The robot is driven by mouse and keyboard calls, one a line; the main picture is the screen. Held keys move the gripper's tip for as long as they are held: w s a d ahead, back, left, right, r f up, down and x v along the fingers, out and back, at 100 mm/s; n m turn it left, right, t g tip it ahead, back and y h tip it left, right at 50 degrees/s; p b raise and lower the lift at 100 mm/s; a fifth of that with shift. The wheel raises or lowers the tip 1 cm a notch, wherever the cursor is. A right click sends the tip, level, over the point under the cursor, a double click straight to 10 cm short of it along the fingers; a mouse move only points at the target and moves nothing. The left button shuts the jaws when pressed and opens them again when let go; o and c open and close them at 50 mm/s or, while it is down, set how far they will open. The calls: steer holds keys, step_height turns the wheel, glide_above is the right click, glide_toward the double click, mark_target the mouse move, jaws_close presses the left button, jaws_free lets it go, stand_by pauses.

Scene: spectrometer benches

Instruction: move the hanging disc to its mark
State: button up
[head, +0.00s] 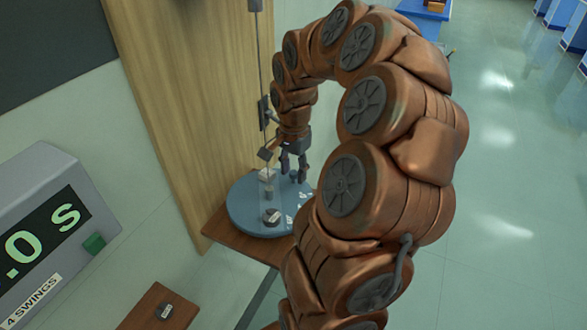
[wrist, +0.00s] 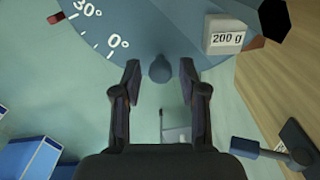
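A thin rod (head: 261,70) hangs in front of a wooden board. A dark piece (head: 265,154) sits on its lower part and a small grey cylinder (head: 269,195) is near its lower end. I cannot tell for sure which is the hanging disc, and I cannot make out its mark. My gripper (head: 294,170) is open and points down over the right part of the round blue table, right of the rod. In the wrist view its fingers (wrist: 160,85) stand apart, with a rounded grey-blue knob (wrist: 160,68) beyond and between the tips; nothing is visibly gripped.
The blue table (head: 240,208) has angle marks, 0° and 30°. On it are a 200 g block (wrist: 225,35) and a labelled dark weight (head: 272,216). A timer (head: 45,235) labelled "4 SWINGS" stands at left. The wooden board (head: 190,90) is close behind. The floor at right is clear.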

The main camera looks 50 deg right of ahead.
jaws_close()
steer(key=shift+f+b, duration=0.15)
steer(key=shift+b, duration=0.8)
steer(key=shift+s+b, duration=0.1)
steer(key=shift+b, duration=0.4)
steer(key=shift+r, duration=0.25)
steer(key=shift+o, duration=1.1)
jaws_free()
